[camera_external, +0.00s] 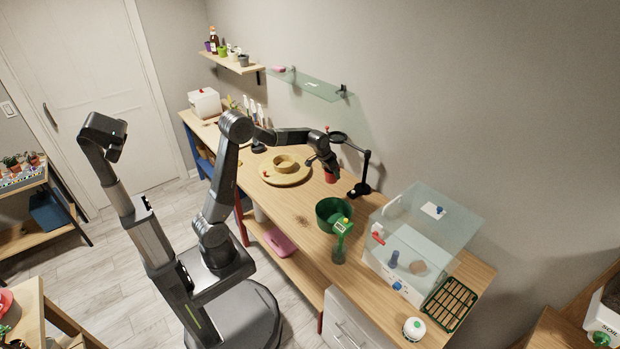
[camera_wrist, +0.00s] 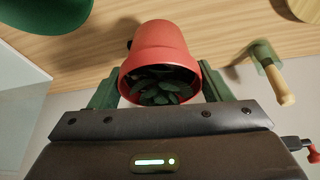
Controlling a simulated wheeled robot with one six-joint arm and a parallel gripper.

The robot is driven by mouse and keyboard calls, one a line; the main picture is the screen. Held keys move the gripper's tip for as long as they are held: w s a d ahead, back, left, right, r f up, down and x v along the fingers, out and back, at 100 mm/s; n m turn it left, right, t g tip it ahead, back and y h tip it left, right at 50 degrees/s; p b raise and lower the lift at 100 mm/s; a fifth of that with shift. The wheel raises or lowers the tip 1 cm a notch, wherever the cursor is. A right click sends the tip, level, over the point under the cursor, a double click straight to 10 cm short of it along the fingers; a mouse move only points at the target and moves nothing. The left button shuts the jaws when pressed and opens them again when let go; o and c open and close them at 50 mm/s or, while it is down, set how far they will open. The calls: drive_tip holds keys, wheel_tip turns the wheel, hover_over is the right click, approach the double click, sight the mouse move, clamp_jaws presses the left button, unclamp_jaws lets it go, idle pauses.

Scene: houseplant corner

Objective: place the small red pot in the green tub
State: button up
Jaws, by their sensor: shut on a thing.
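The small red pot (camera_wrist: 160,45) holds a dark green leafy plant and sits between the two green fingers of my gripper (camera_wrist: 158,88). My gripper is shut on it. In the external view the red pot (camera_external: 330,177) shows partly below my gripper (camera_external: 329,166), near the lamp stand; I cannot tell whether it touches the table. The green tub (camera_external: 322,214) stands on the wooden table, nearer the camera than the pot. The tub also shows at the upper left of the wrist view (camera_wrist: 45,12), apart from the pot. The tub's inside is mostly hidden.
A black stand with an arm and ring (camera_external: 361,188) is close right of my gripper. A green-topped bottle (camera_external: 340,246) stands in front of the tub. A clear-walled box (camera_external: 420,245) is to the right. A round wooden turntable (camera_external: 295,179) lies left.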

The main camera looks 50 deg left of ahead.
drive_tip(key=s+d+m+h, duration=0.1)
drive_tip(key=s+d+m, duration=0.2)
drive_tip(key=s+d, duration=0.85)
drive_tip(key=shift+w+d+f, duration=0.2)
drive_tip(key=shift+d+f, duration=0.1)
drive_tip(key=shift+f, duration=1.55)
drive_tip(key=shift+w+d+f, duration=0.15)
drive_tip(key=shift+d+f, duration=0.1)
drive_tip(key=shift+f, duration=1.55)
drive_tip(key=shift+w+d+f, duration=0.2)
drive_tip(key=shift+d+f, duration=0.1)
drive_tip(key=shift+f, duration=1.55)
drive_tip(key=shift+f+b, duration=0.25)
drive_tip(key=shift+b, duration=0.15)
drive_tip(key=o, duration=1.1)
drive_tip(key=shift+r, duration=0.1)
drive_tip(key=shift+s+r, duration=0.1)
drive_tip(key=shift+r, duration=0.35)
drive_tip(key=v, duration=1.1)
drive_tip(key=shift+a+r+g, duration=0.15)
drive_tip(key=shift+r+g, duration=0.1)
drive_tip(key=shift+g, duration=0.05)
